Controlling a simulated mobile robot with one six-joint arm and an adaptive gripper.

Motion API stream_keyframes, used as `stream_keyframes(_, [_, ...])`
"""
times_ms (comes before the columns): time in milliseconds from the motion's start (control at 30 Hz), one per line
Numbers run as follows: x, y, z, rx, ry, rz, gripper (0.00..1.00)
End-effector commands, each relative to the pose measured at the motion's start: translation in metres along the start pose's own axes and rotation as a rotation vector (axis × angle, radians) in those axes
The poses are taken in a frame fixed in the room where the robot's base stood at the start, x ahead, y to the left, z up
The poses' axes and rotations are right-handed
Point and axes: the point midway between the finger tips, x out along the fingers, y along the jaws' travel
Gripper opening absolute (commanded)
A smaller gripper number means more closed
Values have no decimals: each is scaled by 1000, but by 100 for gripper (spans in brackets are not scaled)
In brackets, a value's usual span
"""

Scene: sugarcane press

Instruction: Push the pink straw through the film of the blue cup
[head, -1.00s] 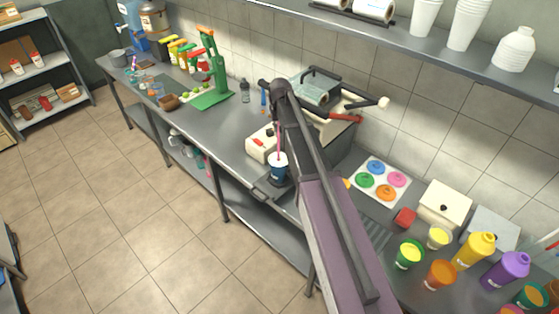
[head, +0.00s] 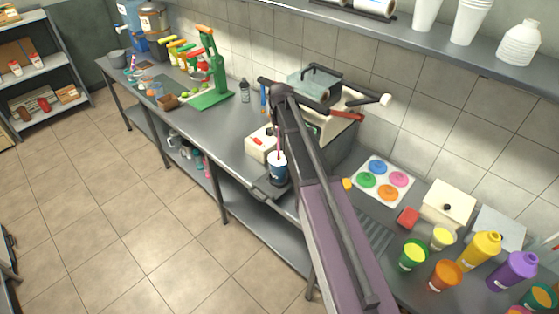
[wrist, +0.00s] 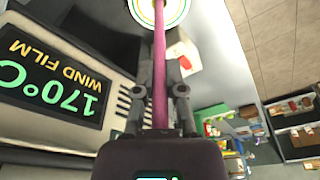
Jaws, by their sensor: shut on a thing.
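The pink straw (wrist: 159,70) is held between the fingers of my gripper (wrist: 162,78). In the head view the straw (head: 278,140) runs down to the cup's top. I cannot tell whether its tip only touches the film or has passed through it. In the head view my arm hides the fingers.
The film sealing machine (wrist: 60,75) with a lit display stands close to the left of my gripper in the wrist view. A white box (head: 261,143) is just behind the cup. Cups and bottles, including a yellow bottle (head: 480,251), crowd the counter at right.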

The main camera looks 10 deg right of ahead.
Motion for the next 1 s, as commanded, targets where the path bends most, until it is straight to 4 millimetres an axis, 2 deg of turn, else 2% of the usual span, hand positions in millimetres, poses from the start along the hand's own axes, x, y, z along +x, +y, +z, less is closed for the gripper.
stream_keyframes(1000, [37, 0, 6, 0, 0, 0, 0])
